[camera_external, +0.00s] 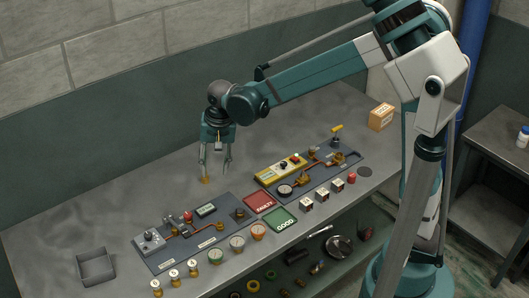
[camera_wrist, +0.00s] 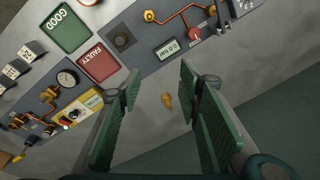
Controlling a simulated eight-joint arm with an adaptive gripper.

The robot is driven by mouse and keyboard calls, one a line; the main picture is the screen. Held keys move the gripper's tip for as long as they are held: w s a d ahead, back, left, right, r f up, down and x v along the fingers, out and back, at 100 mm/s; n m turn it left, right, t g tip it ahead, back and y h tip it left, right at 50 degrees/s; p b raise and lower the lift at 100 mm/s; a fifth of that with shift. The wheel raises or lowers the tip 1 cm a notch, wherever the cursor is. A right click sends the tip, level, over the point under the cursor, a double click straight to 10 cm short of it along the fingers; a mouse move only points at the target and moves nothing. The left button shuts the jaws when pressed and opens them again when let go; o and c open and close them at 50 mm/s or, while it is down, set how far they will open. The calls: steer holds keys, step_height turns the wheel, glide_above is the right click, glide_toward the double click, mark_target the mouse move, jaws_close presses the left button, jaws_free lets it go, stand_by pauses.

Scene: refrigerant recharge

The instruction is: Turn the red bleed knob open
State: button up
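A round red knob (camera_external: 188,216) sits on the left grey panel (camera_external: 165,262), beside a small display; I take it as the bleed knob, but no label for it is readable. It also shows in the wrist view (camera_wrist: 194,34), beyond the fingers, next to copper pipe. My gripper (camera_external: 215,166) is open and empty, pointing down above the bench, behind the panels and apart from the knob. In the wrist view its two green finger pads (camera_wrist: 158,100) stand wide apart. Whether the knob is open or closed cannot be told.
A digital display (camera_external: 206,209) is close to the knob. The right panel has a yellow unit (camera_external: 277,170) and a gauge. FAULTY (camera_external: 259,202) and GOOD (camera_external: 281,219) mats lie between. The back of the bench is clear.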

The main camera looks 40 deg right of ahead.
steer(key=m+g, duration=0.1)
steer(key=m, duration=0.1)
glide_toward(188, 214)
steer(key=shift+w+a+f+g+h+p, duration=0.3)
steer(key=shift+f+p, duration=0.05)
steer(key=shift+p, duration=0.15)
steer(key=shift+f, duration=0.15)
steer(key=shift+f, duration=3.75)
steer(key=c, duration=0.9)
